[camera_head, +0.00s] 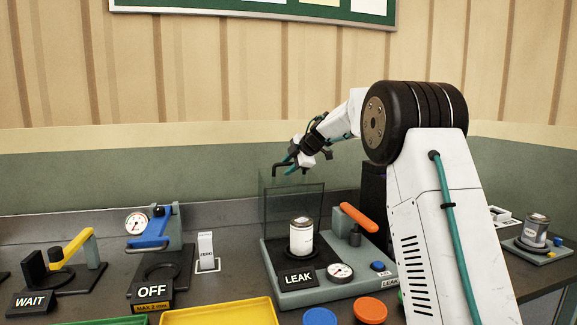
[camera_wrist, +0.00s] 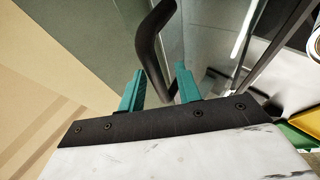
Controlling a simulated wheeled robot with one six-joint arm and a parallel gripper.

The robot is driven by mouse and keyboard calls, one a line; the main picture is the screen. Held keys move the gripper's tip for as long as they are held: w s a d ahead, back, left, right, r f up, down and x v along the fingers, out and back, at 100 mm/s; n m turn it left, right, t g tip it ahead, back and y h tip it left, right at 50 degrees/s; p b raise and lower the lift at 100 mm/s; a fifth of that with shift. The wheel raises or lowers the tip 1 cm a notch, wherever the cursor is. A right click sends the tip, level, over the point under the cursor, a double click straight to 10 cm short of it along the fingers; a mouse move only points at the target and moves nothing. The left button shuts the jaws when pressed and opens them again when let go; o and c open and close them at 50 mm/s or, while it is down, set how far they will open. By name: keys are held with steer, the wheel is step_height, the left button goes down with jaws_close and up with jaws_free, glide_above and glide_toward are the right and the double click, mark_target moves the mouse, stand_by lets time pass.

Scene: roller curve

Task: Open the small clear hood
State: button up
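The small clear hood (camera_head: 293,203) stands on the grey LEAK station (camera_head: 275,262), around or just behind a silver can (camera_head: 301,236); I cannot tell which. A dark bent handle (camera_head: 281,165) shows at its top, and in the wrist view the handle (camera_wrist: 152,45) curves down between my fingers. My gripper (camera_head: 297,164) is at the hood's top. In the wrist view my gripper (camera_wrist: 159,80) has its two teal fingers apart on either side of the handle, with gaps visible.
An orange lever (camera_head: 358,217) and a round gauge (camera_head: 340,272) are on the same station. OFF (camera_head: 152,291) and WAIT (camera_head: 32,301) stations stand to the left. A yellow tray (camera_head: 220,314) lies in front. Another can (camera_head: 535,231) stands at the far right.

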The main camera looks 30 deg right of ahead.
steer(key=v, duration=0.7)
steer(key=shift+s+r, duration=0.25)
steer(key=s+d+r+m+t+h, duration=0.2)
steer(key=d+r+m+t+h, duration=0.15)
steer(key=d+m+h, duration=0.4)
steer(key=s+a+f+m+g+h, duration=0.1)
steer(key=s+f+m+g+h, duration=0.2)
steer(key=s, duration=0.5)
steer(key=s+a+f+m+g+h, duration=0.1)
steer(key=s+f+m+g, duration=0.15)
steer(key=s+m, duration=0.4)
steer(key=s+a+f+g+y, duration=0.2)
steer(key=s+a+f, duration=0.2)
steer(key=s+a, duration=0.4)
steer(key=s+a+f+g+y, duration=0.2)
steer(key=s+a+f, duration=0.3)
steer(key=s, duration=1.1)
steer(key=s+a+f+g+y, duration=0.2)
steer(key=s+a+f+y, duration=0.2)
steer(key=s+a, duration=0.7)
steer(key=shift+s+a+f+m+g, duration=0.2)
steer(key=shift+s+a+m+g, duration=0.15)
steer(key=shift+s, duration=0.65)
